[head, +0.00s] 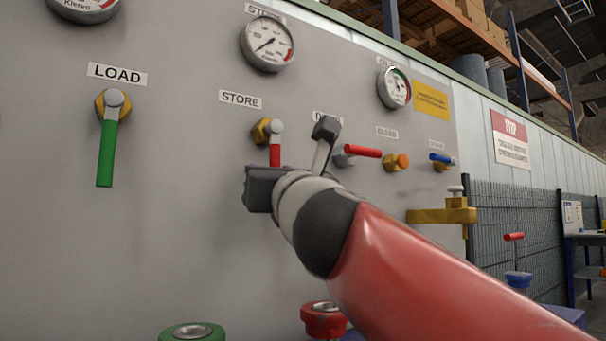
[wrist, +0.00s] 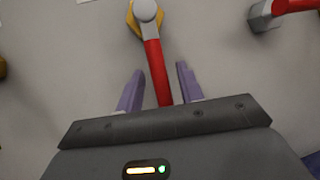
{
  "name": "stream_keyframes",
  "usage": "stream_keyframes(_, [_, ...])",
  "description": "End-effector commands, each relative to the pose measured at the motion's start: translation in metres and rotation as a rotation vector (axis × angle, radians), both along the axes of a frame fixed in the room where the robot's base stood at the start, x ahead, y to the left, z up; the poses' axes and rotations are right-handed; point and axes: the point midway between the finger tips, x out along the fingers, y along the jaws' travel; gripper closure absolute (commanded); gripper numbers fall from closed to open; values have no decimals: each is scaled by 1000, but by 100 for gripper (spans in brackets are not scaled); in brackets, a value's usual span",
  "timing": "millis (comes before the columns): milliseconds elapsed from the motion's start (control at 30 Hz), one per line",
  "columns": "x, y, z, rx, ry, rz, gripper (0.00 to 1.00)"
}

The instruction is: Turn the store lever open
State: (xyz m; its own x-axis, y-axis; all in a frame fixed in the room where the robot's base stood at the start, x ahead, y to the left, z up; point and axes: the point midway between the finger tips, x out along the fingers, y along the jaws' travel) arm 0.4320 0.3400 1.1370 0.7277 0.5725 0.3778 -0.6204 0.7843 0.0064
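The store lever (head: 275,155) has a red handle hanging down from a brass valve body with a silver cap, under the STORE label (head: 240,99). Its lower end is hidden behind my gripper (head: 251,180) in the head view. In the wrist view the store lever (wrist: 157,70) runs down, slightly tilted, between the two purple fingers of my gripper (wrist: 158,88). The fingers are apart, one on each side of the handle, with a visible gap on both sides. I cannot tell how deep the handle sits between them.
The load lever (head: 107,152), green, hangs down at left. Right of the store lever is another red lever (head: 362,151), pointing sideways, also in the wrist view (wrist: 292,6). An orange knob (head: 398,163) and a blue lever (head: 441,158) are farther right. Gauges (head: 268,44) sit above.

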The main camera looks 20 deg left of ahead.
Motion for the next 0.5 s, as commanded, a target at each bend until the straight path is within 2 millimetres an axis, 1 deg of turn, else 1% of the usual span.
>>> stream_keyframes(267, [-1,-1,0,0,-3,-1,63])
stream_keyframes(367, [-7,-6,-3,-1,-5,-2,63])
stream_keyframes(500, [-24,-19,-12,0,-4,-3,63])
